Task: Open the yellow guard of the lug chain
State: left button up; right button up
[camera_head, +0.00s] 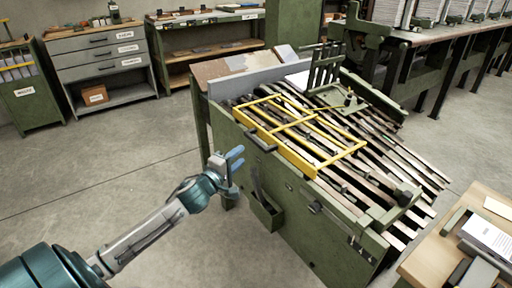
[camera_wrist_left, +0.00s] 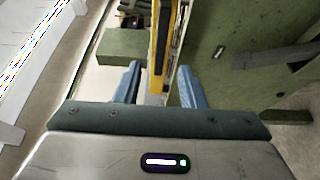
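The yellow guard (camera_head: 290,117) is a barred frame lying over the dark slats of the lug chain (camera_head: 370,140) on the green machine (camera_head: 330,235). Its near long edge runs along the machine's side. A dark bar (camera_head: 260,143) sticks out beside that edge. My left gripper (camera_head: 236,160) is open and empty, its blue fingers in front of the machine's near left side, apart from the guard in the head view. In the left wrist view, a yellow strip (camera_wrist_left: 159,45) shows beyond the gap between the open fingers (camera_wrist_left: 158,88). My right gripper is not in view.
A small green box (camera_head: 267,213) is fixed to the machine's side below the guard. A wooden table (camera_head: 440,245) with papers stands at the lower right. Cabinets (camera_head: 103,62) line the back left. The floor to the left is clear.

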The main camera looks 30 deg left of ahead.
aim_at(254, 143)
pick_arm(q)
jog(key=w+b, duration=0.1)
jog(key=w, duration=0.9)
jog(key=shift+w+f, duration=0.1)
jog(key=shift+w, duration=0.2)
grip_shut()
